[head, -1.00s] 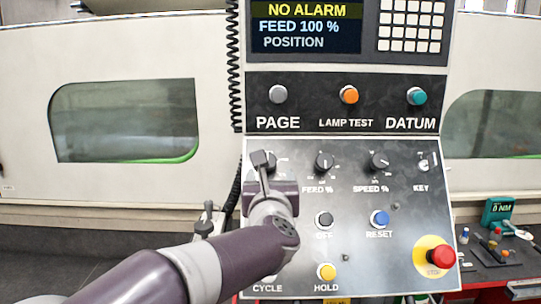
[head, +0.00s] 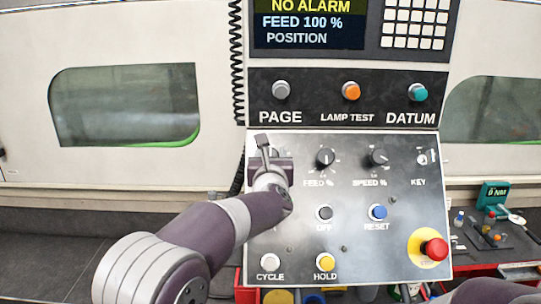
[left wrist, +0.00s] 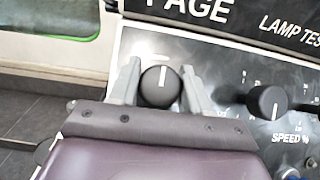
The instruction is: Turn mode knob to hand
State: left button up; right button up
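The mode knob (left wrist: 160,86) is a round black knob with a white pointer line standing almost straight up in the left wrist view, below the PAGE label. My left gripper (left wrist: 163,82) has one finger on each side of it. The fingers look spread, with the knob between them; whether they touch its sides is hard to tell. In the head view my left gripper (head: 267,150) is at the upper left of the lower panel and covers most of the knob and its label. No position marks around it are readable. My right gripper is out of view.
The feed knob (head: 325,158) and speed knob (head: 378,158) sit to the right in the same row, with the key switch (head: 424,158) beyond. Below are the reset button (head: 377,211) and red stop button (head: 434,249). A coiled cable (head: 238,70) hangs left of the panel.

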pick_arm(q)
jog(key=shift+f+m+b, duration=0.1)
jog(key=shift+m+b, duration=0.2)
jog(key=shift+b, duration=0.35)
jog(key=m+g+h+b, duration=0.1)
jog(key=m+h+b, duration=0.3)
jog(key=m+b, duration=0.2)
jog(key=shift+f+b, duration=0.1)
jog(key=shift+b, duration=0.65)
jog(key=shift+m+h+b, duration=0.35)
jog(key=shift+m+h, duration=0.15)
jog(key=shift+m, duration=0.1)
jog(key=shift+m+g+h, duration=0.4)
jog(key=shift+m, duration=0.2)
jog(key=shift+r+m+g+h+b, duration=0.35)
jog(key=shift+m+g+h, duration=0.15)
jog(key=shift+m, duration=0.5)
jog(key=shift+m+g+h, duration=0.4)
jog(key=shift+m, duration=0.5)
jog(key=shift+m+g+h+p, duration=0.3)
jog(key=shift+m+g+p, duration=0.45)
jog(key=shift+m, duration=0.35)
jog(key=shift+s+d+m, duration=0.1)
jog(key=shift+m, duration=0.2)
